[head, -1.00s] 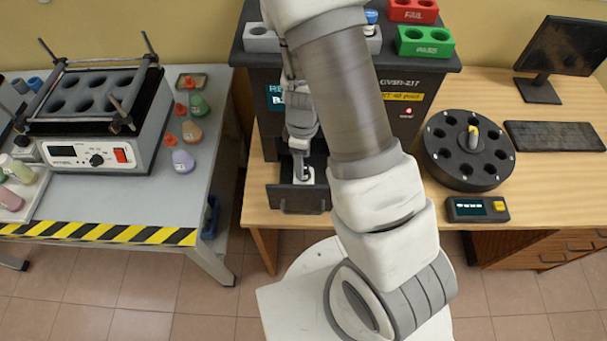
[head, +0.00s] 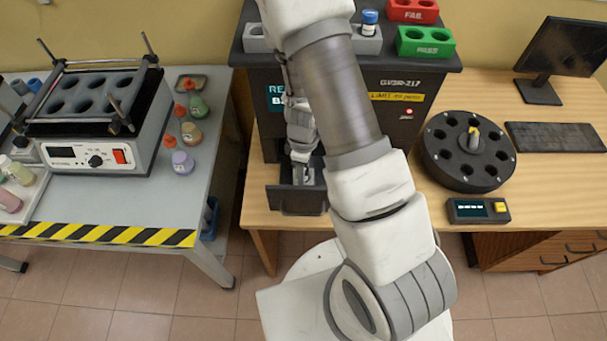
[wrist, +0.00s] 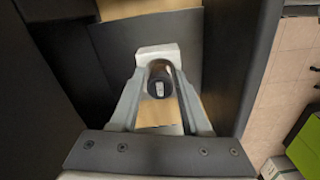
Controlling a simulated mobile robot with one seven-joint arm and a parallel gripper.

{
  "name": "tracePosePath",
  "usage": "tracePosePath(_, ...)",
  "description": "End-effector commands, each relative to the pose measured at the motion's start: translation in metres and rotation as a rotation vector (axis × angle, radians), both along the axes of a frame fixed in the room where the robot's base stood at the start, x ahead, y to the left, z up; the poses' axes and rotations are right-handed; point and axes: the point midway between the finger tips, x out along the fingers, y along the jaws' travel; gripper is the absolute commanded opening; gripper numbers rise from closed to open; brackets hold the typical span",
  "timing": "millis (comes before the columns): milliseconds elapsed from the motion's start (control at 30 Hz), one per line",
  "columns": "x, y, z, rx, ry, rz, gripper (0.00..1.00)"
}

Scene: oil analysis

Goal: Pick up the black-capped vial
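The black-capped vial (wrist: 160,88) shows in the wrist view as a dark round cap with a small pale mark. It sits at a pale block (wrist: 156,54) in the open dark drawer. My gripper (wrist: 160,80) is above the drawer, with one finger on each side of the cap. The fingers look apart, and I cannot tell whether they touch the cap. In the head view my gripper (head: 303,172) reaches down into the drawer (head: 297,201) of the black machine (head: 395,110), and the vial is hidden there.
Drawer walls stand close around my gripper. A blue-capped vial (head: 369,18) stands in a grey rack (head: 366,42) on the machine, beside the red FAIL block (head: 413,11) and green PASS block (head: 426,42). A round black carousel (head: 468,152) is at right; a shaker (head: 98,120) is at left.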

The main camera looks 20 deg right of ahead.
Motion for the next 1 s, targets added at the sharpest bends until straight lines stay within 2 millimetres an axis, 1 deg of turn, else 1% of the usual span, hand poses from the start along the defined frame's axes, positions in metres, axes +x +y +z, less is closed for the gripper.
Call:
tracePosePath(33, 0.000, 0.000, 0.000, 0.000, 0.000, 0.000, 0.36)
tracePosePath(233, 0.000, 0.000, 0.000, 0.000, 0.000, 0.000, 0.00)
tracePosePath(533, 0.000, 0.000, 0.001, 0.000, 0.000, 0.000, 0.00)
tracePosePath(667, 0.001, 0.000, 0.008, 0.000, -0.002, 0.002, 0.00)
tracePosePath(767, 0.001, 0.000, 0.023, 0.000, -0.004, 0.002, 0.00)
tracePosePath(1000, 0.001, 0.000, 0.069, 0.001, -0.005, 0.003, 0.00)
